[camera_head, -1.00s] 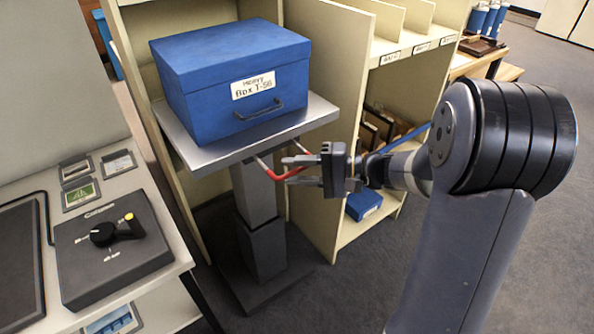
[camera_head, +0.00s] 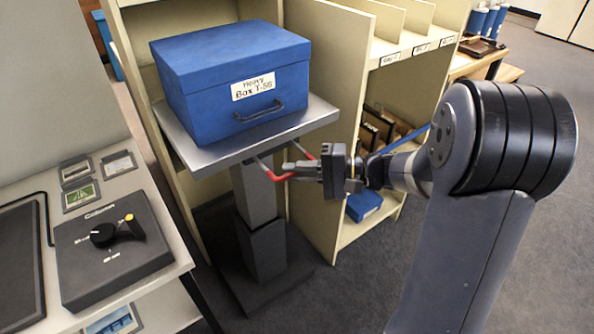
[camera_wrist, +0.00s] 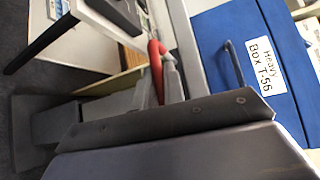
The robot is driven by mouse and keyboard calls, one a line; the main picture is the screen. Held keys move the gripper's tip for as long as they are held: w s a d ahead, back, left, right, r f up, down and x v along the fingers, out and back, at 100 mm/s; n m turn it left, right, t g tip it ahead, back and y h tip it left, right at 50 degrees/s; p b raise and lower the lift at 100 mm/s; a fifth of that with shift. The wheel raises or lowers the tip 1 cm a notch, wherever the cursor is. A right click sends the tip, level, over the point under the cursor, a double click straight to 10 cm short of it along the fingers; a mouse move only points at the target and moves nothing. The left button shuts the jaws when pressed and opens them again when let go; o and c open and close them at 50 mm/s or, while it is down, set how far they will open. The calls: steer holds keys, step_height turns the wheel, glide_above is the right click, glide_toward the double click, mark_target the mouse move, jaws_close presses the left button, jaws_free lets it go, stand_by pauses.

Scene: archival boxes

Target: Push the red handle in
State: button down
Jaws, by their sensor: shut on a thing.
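The red handle (camera_head: 277,177) is a bent bar on two metal rods under the front edge of the grey lift platform (camera_head: 200,159). It sticks out from that edge. My gripper (camera_head: 292,168) is shut on the handle's right part, coming from the right. In the wrist view the red handle (camera_wrist: 155,62) shows beyond the large grey finger, which hides the place of contact. A blue box (camera_head: 235,75) labelled "Heavy Box T-56" rests on the platform.
The platform stands on a grey column (camera_head: 256,196) before a cream shelf unit (camera_head: 327,120). A control box (camera_head: 110,250) with a black knob sits on the desk at left. A small blue box (camera_head: 363,204) lies on the low shelf. Floor is free at right.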

steer(key=shift+w+a+b, duration=0.3)
steer(key=shift+w+a, duration=0.45)
steer(key=shift+w, duration=0.35)
steer(key=c, duration=1.5)
jaws_free()
steer(key=shift+d, duration=0.1)
steer(key=p+v, duration=0.1)
steer(key=v, duration=0.9)
steer(key=shift+s+d+p, duration=0.15)
steer(key=shift+d+p, duration=0.15)
steer(key=shift+c, duration=0.2)
